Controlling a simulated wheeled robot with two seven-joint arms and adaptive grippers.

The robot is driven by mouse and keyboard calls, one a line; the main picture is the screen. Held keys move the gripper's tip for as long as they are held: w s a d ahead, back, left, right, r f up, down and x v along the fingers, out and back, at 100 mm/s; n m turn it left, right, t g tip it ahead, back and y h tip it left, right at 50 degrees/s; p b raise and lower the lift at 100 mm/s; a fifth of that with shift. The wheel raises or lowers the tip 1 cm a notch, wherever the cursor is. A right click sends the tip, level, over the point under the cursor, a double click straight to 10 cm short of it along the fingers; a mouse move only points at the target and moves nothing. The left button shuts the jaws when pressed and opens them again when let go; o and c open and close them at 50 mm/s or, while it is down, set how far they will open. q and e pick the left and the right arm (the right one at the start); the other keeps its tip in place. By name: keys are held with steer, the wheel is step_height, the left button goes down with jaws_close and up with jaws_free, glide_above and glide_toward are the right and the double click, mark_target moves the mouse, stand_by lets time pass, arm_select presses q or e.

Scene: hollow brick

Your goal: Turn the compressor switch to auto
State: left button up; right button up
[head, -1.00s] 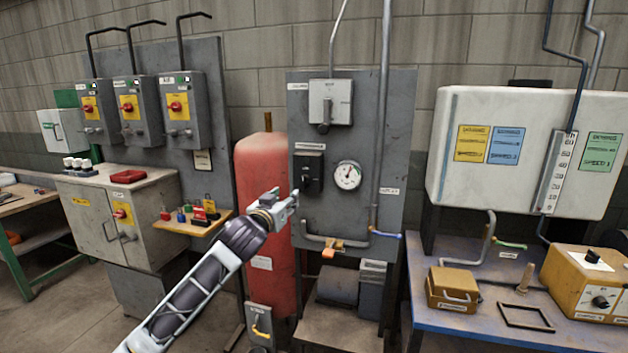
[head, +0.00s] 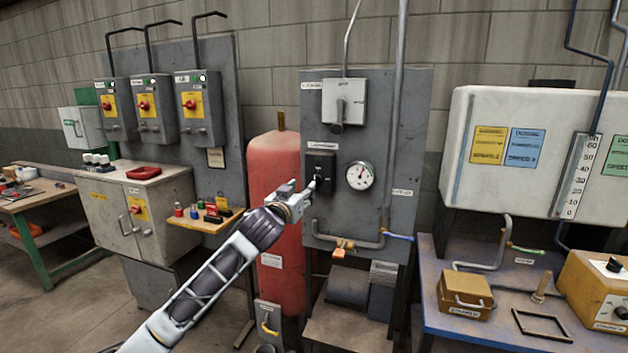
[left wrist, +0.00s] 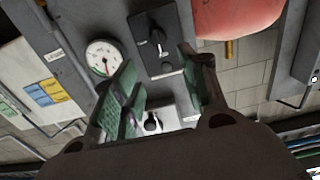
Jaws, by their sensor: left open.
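A black switch box (head: 320,172) with a rotary knob is mounted on the grey panel (head: 385,120), left of a round gauge (head: 360,175). Its label is too small to read. A larger grey box with a dark handle (head: 343,101) is above it. My left gripper (head: 307,190) is in front of the black box's lower left and overlaps its edge in the head view. In the left wrist view my left gripper (left wrist: 156,66) is open and empty, with the black box (left wrist: 174,22) and its knob just beyond the fingertips. I cannot tell whether it touches. My right gripper is not in view.
A red tank (head: 273,180) stands left of the panel. A pipe with an orange-handled valve (head: 343,244) runs below the switch box. A small shelf with padlocks (head: 212,222) is at left. A blue bench (head: 460,320) and a white tank (head: 530,150) are at right.

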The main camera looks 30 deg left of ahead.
mark_target(315, 178)
arm_select(q)
steer(key=p+x, duration=0.1)
steer(key=x, duration=0.6)
steer(key=shift+x, duration=2.15)
steer(key=shift+w, duration=0.25)
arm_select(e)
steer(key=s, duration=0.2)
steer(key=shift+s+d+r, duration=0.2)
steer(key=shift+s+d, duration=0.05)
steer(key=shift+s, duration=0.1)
arm_select(q)
steer(key=shift+c, duration=0.4)
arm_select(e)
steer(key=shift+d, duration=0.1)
